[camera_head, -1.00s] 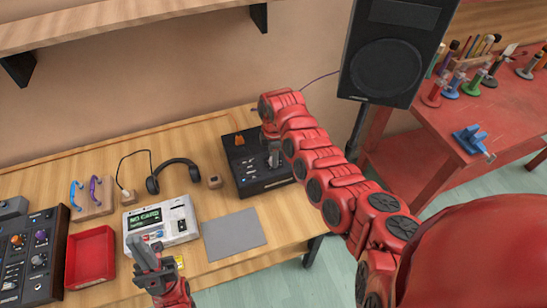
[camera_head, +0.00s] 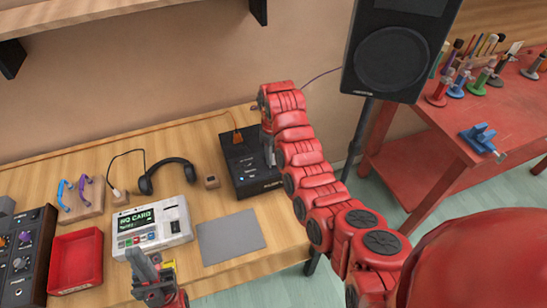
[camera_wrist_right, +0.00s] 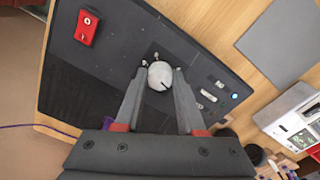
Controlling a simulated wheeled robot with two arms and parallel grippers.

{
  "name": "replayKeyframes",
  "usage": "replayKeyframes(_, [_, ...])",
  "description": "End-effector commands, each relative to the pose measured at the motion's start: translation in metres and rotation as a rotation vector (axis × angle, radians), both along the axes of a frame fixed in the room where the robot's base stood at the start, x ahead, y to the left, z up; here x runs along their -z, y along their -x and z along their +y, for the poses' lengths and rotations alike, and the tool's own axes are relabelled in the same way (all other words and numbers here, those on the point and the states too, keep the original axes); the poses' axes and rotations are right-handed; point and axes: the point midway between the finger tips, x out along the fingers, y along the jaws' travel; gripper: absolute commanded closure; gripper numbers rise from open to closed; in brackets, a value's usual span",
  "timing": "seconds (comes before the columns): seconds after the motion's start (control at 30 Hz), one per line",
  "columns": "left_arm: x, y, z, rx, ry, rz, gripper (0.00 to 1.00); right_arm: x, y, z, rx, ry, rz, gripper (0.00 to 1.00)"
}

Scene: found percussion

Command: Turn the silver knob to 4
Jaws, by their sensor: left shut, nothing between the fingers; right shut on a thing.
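The silver knob (camera_wrist_right: 160,75) sits on a black box, with a short dark mark on its lower right side in the right wrist view. My right gripper (camera_wrist_right: 158,80) is shut on the knob, one finger on each side. In the head view the black box (camera_head: 250,185) stands at the right end of the table, and my right arm hides the knob. The numbers round the knob cannot be read. My left gripper (camera_head: 143,262) is shut and empty over the table's front edge.
A white device reading "NO CARD" (camera_head: 155,228), a grey mat (camera_head: 230,238), a red tray (camera_head: 76,262) and headphones (camera_head: 168,175) lie left of the box. The box also bears a red block (camera_wrist_right: 87,28) and small switches. A speaker (camera_head: 392,55) stands behind right.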

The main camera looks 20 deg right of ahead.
Motion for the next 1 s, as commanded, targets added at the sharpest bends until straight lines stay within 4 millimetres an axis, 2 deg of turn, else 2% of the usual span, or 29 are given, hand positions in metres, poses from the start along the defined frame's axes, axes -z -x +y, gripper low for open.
replayKeyframes(1.0, [-0.0071, 0.0000, 0.0000, 0.000, 0.000, 0.000, 1.00, -0.0009, -0.0003, -0.0001, 0.961, 0.000, -0.001, 1.00])
